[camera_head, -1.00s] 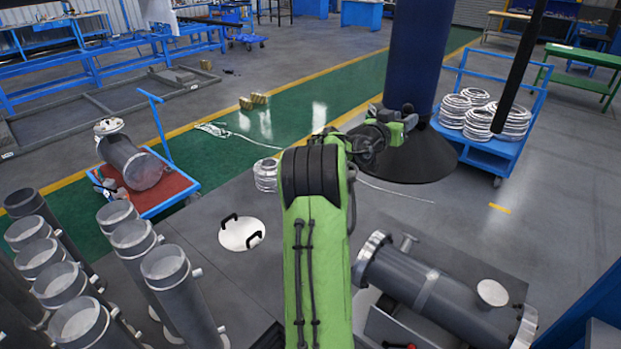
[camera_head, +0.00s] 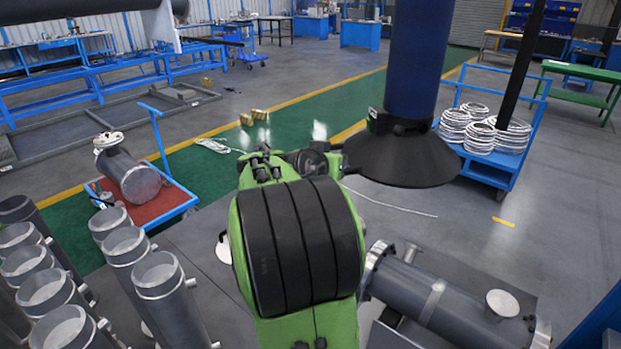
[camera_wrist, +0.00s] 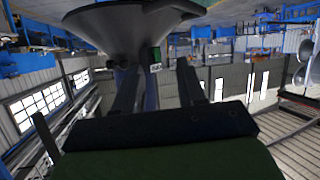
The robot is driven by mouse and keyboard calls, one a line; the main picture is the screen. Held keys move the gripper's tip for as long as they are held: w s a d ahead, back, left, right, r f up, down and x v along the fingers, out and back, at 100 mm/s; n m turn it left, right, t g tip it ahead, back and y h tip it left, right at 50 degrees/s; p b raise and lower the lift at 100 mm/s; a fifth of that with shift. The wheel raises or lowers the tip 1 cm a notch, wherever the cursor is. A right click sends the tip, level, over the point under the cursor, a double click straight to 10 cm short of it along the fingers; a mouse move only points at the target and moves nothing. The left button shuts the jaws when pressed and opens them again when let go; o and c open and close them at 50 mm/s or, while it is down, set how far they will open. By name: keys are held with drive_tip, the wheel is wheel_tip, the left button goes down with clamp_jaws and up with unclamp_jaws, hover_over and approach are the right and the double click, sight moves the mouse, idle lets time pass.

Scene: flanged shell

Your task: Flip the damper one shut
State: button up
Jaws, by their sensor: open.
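A blue vertical duct (camera_head: 418,60) ends in a dark flared hood (camera_head: 400,160) right of centre in the head view. A small green-and-white piece (camera_head: 374,118) sits at the left of the duct, just above the flare. The wrist view shows the flared hood (camera_wrist: 125,28) at the top, with the green-and-white piece (camera_wrist: 155,60) below it. My gripper (camera_wrist: 157,75) is open and empty, with the piece showing between its fingertips; the distance between them is unclear. In the head view my gripper is mostly hidden behind my arm. I cannot make out a damper handle or its position.
A blue cart (camera_head: 490,165) with coiled rings stands right of the hood. A red-topped trolley (camera_head: 170,190) and upright grey pipes (camera_head: 160,290) are at left. A flanged grey shell (camera_head: 440,300) lies at lower right. A dark slanted pole (camera_head: 515,90) crosses the right side.

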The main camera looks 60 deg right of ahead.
drive_tip(key=shift+n+t+y, duration=0.6)
drive_tip(key=shift+t+y, duration=0.1)
drive_tip(key=shift+y, duration=0.2)
drive_tip(key=a, duration=0.1)
drive_tip(key=w+a+f, duration=0.1)
drive_tip(key=a, duration=0.1)
drive_tip(key=w+a, duration=0.1)
drive_tip(key=a, duration=0.1)
drive_tip(key=shift+a+f+b, duration=0.1)
drive_tip(key=shift+f+b, duration=0.2)
